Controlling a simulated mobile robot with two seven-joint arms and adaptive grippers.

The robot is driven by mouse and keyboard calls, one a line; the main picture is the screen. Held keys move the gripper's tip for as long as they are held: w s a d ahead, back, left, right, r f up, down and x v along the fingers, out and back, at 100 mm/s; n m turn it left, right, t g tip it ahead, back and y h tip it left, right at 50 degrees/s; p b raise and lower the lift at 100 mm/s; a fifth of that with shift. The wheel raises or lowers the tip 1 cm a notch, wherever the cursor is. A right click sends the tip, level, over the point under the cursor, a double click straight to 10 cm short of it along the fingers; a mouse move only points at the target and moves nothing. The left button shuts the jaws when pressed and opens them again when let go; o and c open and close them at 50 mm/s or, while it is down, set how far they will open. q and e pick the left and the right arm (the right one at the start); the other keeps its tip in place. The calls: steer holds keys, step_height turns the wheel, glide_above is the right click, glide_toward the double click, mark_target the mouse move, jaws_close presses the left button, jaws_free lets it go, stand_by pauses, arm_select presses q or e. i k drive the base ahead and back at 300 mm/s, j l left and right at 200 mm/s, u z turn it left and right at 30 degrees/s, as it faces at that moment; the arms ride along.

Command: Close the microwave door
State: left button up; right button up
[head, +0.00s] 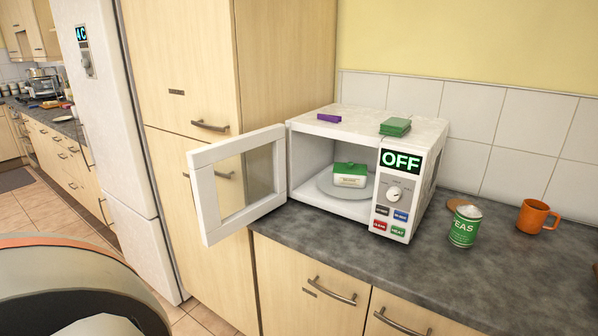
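The white microwave (408,174) stands on the dark countertop against the tiled wall. Its display reads OFF. Its door (206,190) is swung wide open to the left, hinged on the left side of the opening, and its free edge reaches out past the counter's front edge. Inside, a green-topped white tub (350,175) sits on the round plate (329,187). Neither of my grippers shows in the head view. A rounded grey part at the bottom left looks like my own body.
A purple block (329,118) and a green block (395,127) lie on top of the microwave. A green can (465,227) and an orange mug (536,217) stand on the counter (420,265) to the right. A tall wooden cabinet (195,60) rises behind the door.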

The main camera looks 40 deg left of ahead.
mark_target(201, 161)
steer(key=j, duration=0.65)
steer(key=j+z, duration=0.1)
steer(key=j, duration=0.55)
steer(key=k+j, duration=0.15)
steer(key=j, duration=0.5)
steer(key=j+z, duration=0.1)
steer(key=j, duration=0.55)
steer(key=k+j, duration=0.1)
steer(key=j, duration=0.55)
steer(key=k+j+z, duration=0.1)
steer(key=j, duration=0.55)
steer(key=k+j+z, duration=0.1)
steer(key=k+j, duration=0.1)
steer(key=j, duration=0.1)
